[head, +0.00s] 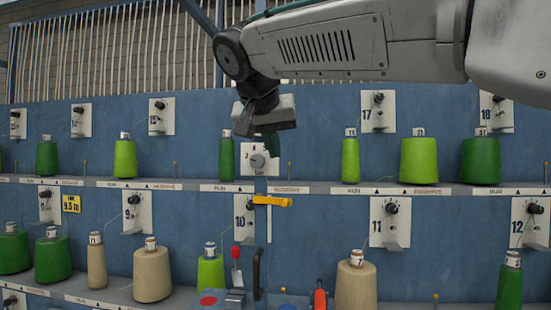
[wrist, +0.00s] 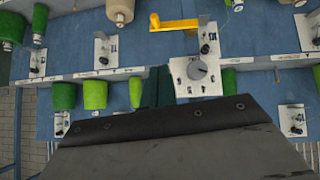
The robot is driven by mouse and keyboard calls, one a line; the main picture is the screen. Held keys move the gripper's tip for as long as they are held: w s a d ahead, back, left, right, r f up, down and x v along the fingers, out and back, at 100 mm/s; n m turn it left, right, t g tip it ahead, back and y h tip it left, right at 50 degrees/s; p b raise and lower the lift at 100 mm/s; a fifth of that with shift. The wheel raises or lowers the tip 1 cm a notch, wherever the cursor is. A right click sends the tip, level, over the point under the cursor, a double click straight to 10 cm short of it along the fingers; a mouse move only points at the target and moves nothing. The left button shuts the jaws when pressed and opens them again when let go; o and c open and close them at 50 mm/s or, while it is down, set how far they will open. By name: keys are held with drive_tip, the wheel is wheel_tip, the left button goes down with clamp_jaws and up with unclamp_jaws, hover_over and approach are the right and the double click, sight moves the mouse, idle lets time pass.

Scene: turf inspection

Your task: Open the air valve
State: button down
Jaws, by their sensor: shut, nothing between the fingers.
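A yellow lever handle (head: 272,201), which looks like the air valve's, lies horizontal on the blue panel beside the plate numbered 10. A thin pale vertical strip hangs just below it. The lever also shows in the wrist view (wrist: 175,25), near the top. My gripper (head: 266,116) is shut and empty, above the lever and apart from it. A plate with a round grey dial (head: 257,161) sits between my gripper and the lever; the dial also shows in the wrist view (wrist: 197,70).
Shelves hold several green and beige yarn cones, including a lime cone (head: 350,160) right of the dial and a beige cone (head: 152,272) at lower left. Below the lever are a red-knobbed lever (head: 236,268) and a black upright handle (head: 257,272). Open panel shows right of the yellow lever.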

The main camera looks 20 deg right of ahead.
hover_over(285, 199)
drive_tip(key=s+a, duration=0.2)
drive_tip(key=s, duration=0.1)
wheel_tip(285, 199, down, 5)
wheel_tip(285, 199, down, 5)
drive_tip(key=shift+w+r, duration=0.15)
drive_tip(key=shift+r, duration=0.05)
